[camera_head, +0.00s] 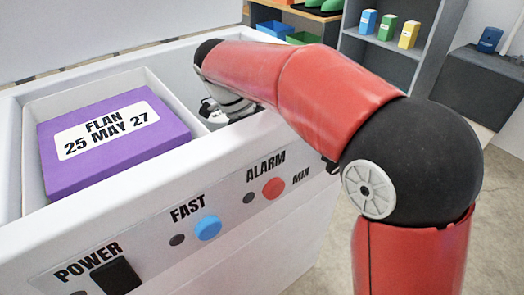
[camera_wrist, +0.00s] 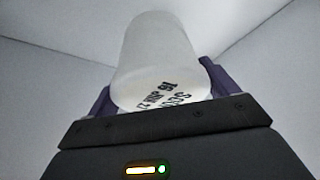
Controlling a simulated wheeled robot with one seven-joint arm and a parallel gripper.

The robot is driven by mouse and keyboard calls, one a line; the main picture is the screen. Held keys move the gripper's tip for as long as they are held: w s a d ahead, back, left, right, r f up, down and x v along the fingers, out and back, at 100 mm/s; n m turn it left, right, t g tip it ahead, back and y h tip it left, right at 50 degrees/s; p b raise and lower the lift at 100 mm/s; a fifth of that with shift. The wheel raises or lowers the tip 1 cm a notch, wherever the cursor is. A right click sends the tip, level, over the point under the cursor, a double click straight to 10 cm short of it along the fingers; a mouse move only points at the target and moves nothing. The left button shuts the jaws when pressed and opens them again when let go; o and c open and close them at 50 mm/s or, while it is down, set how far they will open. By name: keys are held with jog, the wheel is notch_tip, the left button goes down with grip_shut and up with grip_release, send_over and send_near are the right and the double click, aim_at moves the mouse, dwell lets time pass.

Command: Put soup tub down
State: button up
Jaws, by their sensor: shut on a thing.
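The soup tub (camera_wrist: 160,48) is a white, rounded container with black printed text, seen upside down and only partly legible, in the wrist view. My gripper (camera_wrist: 156,82) is shut on it, with a dark purple finger on each side. Pale walls surround the tub in that view. In the head view my red arm reaches over the front rim of the white chest freezer (camera_head: 235,168), and my wrist dips inside. The tub and fingertips are hidden there behind the freezer wall and my arm. I cannot tell whether the tub touches the freezer floor.
A purple box (camera_head: 112,150) labelled "FLAN 25 MAY 27" sits in a white compartment at the freezer's left, beside my wrist. The freezer lid (camera_head: 110,30) is raised behind. The front panel carries a blue button (camera_head: 207,227), a red button (camera_head: 273,188) and a black switch (camera_head: 116,277).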

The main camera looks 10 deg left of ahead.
jog(key=shift+f, duration=0.2)
jog(key=o, duration=1.1)
jog(key=p+v, duration=0.3)
jog(key=v, duration=0.9)
jog(key=shift+r+p, duration=0.2)
jog(key=shift+p, duration=0.2)
